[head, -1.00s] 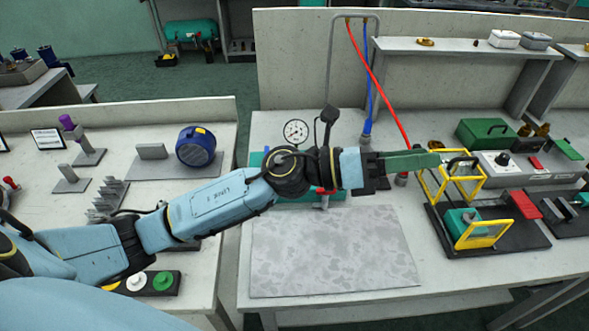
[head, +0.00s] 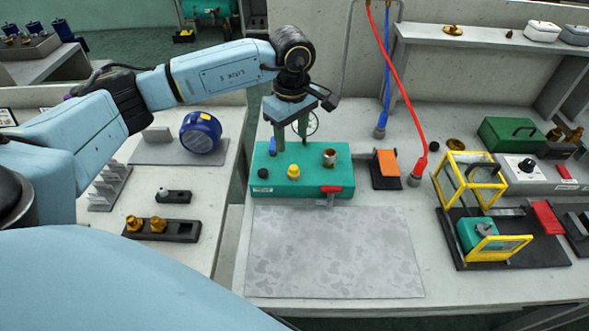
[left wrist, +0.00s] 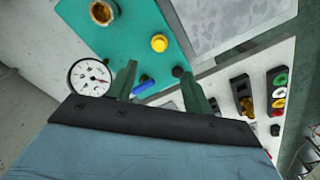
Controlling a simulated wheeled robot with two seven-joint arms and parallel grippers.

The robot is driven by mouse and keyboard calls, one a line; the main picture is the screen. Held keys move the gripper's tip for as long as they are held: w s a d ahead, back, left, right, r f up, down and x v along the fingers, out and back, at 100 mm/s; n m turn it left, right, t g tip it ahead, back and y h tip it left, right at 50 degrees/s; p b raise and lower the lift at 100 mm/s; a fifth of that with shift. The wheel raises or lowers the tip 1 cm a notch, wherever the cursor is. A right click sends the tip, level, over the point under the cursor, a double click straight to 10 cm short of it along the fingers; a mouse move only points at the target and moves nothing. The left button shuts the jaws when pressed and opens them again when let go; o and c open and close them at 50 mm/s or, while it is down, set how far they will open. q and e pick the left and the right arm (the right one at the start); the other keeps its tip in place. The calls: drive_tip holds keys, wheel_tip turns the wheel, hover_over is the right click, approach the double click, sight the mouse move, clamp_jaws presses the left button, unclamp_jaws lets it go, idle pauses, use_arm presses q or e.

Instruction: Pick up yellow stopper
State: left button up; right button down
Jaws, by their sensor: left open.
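The yellow stopper (head: 293,171) stands upright on top of the teal block (head: 325,188), near its front. It also shows in the left wrist view (left wrist: 159,43), just beyond my fingertips. My left gripper (head: 290,140) points down over the back of the teal block, behind the yellow stopper. Its green fingers (left wrist: 156,72) are apart, with nothing held. A blue part (left wrist: 143,86) on the block shows between the fingers in the wrist view. My right gripper is not in view.
A brass-rimmed port (head: 329,156), a black knob (head: 263,173) and a red lever (head: 331,189) are on the block. A dial gauge (left wrist: 90,78) stands behind it. The grey mat (head: 335,255) in front is clear. Red and blue hoses (head: 395,90) hang at right.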

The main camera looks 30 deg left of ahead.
sight(294, 168)
use_arm(q)
drive_tip(key=f, duration=0.9)
drive_tip(key=shift+d+f, duration=0.25)
drive_tip(key=shift+f, duration=0.1)
drive_tip(key=c, duration=1.1)
